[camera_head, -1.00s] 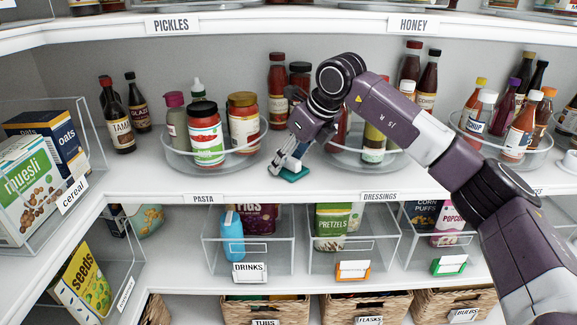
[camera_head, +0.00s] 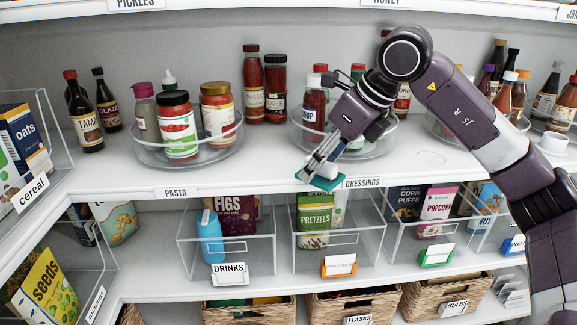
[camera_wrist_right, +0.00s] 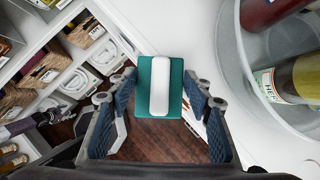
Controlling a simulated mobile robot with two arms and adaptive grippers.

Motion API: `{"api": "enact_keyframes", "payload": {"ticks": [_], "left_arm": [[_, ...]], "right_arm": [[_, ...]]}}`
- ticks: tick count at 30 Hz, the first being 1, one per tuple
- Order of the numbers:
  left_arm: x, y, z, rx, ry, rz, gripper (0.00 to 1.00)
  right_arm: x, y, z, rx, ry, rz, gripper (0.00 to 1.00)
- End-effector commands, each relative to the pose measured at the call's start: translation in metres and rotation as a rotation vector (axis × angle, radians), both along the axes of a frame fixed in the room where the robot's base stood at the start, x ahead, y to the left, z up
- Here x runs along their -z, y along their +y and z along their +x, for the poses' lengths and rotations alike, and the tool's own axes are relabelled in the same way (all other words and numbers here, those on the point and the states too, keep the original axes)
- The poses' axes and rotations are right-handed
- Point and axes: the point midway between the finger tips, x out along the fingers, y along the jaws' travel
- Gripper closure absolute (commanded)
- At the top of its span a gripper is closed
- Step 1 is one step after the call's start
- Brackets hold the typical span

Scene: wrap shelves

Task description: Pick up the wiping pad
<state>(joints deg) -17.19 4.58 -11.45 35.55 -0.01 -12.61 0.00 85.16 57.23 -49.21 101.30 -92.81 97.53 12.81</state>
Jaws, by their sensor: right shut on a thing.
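The pad reaches past the shelf edge there, with the floor seen below. I cannot tell whether it touches the shelf. My left gripper is not in view.
A clear turntable (camera_head: 190,157) with jars stands left of the gripper. Another clear turntable (camera_head: 350,150) with bottles stands close behind it. Clear bins of snacks sit below, with a pretzels bag (camera_head: 314,222) under the pad.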

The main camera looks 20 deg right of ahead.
Motion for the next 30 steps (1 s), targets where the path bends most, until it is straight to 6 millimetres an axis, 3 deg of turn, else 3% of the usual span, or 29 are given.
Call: {"api": "enact_keyframes", "payload": {"ticks": [1, 9, 15, 21, 30], "left_arm": [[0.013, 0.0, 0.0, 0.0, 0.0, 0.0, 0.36], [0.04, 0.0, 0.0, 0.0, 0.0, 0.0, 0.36], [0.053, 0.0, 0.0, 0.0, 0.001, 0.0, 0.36], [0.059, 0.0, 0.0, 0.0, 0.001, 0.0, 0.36], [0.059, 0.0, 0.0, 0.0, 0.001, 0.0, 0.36]], "right_arm": [[0.006, -0.01, -0.014, 0.004, -0.004, -0.001, 0.82], [0.005, -0.05, -0.088, 0.005, -0.002, -0.001, 0.82], [0.003, -0.071, -0.127, 0.002, -0.001, -0.001, 0.82], [0.001, -0.081, -0.146, 0.001, 0.0, 0.0, 0.82], [-0.001, -0.083, -0.15, -0.002, 0.001, 0.001, 0.82]]}}
